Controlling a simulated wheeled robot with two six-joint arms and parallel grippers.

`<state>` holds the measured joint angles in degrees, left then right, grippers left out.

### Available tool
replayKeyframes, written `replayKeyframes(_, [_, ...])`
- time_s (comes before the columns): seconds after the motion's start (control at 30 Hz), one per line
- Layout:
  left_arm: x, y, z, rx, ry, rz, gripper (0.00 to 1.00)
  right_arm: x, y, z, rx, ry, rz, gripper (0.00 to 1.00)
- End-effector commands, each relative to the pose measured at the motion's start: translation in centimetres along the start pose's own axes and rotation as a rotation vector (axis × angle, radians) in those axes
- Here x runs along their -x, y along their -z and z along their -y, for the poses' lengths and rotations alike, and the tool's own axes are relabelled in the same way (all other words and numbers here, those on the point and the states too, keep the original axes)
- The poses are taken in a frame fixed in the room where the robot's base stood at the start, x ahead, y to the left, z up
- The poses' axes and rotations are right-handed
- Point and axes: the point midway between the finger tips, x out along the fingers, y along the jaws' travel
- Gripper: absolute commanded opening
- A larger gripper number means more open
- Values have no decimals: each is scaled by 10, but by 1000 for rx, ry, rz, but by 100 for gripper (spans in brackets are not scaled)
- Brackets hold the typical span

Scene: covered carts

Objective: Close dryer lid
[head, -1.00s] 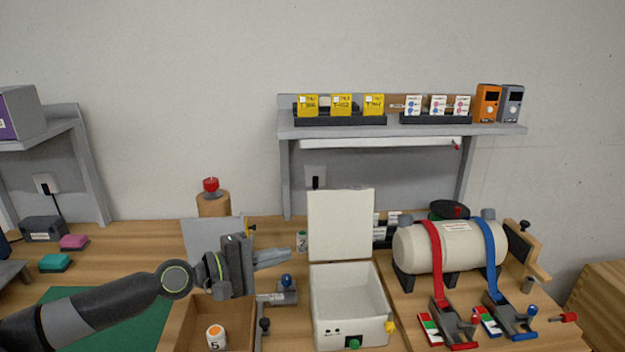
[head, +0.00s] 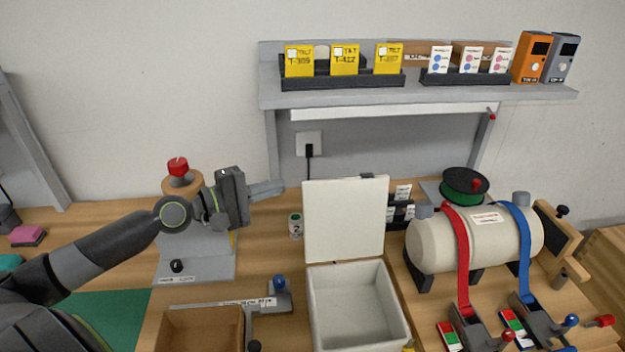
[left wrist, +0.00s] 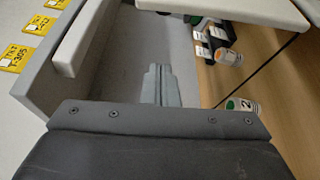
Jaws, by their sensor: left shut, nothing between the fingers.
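The dryer is a white open box (head: 396,300) on the table at the centre bottom of the head view. Its lid (head: 343,222) stands upright at the back edge, so the box is open and looks empty. Part of the lid also shows at the top of the left wrist view (left wrist: 255,10). My left gripper (head: 281,187) is shut and empty, to the left of the lid near its top, apart from it. Its closed fingers show in the left wrist view (left wrist: 160,86). My right gripper is not in view.
A small bottle (head: 295,226) stands just left of the lid. A wall shelf (head: 420,93) with yellow cards is above and behind. A white tank (head: 440,243) with red and blue straps stands to the right. A wooden tray (head: 200,330) is at the lower left.

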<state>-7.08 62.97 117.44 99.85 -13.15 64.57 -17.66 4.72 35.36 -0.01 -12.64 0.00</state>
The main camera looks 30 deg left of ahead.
Motion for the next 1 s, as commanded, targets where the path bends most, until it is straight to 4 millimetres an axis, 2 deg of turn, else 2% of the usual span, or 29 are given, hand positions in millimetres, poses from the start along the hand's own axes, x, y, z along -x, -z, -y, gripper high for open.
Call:
replayKeyframes(0.1, [-9,-1,-4,4,-5,0,0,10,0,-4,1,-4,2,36])
replayKeyframes(0.47, [-45,-1,-3,7,-2,-2,0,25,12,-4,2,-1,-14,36])
replayKeyframes(0.8, [-91,-1,-3,6,-2,-2,0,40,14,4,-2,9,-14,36])
replayKeyframes(1.0, [-81,-24,-3,5,4,-3,0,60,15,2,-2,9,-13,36])
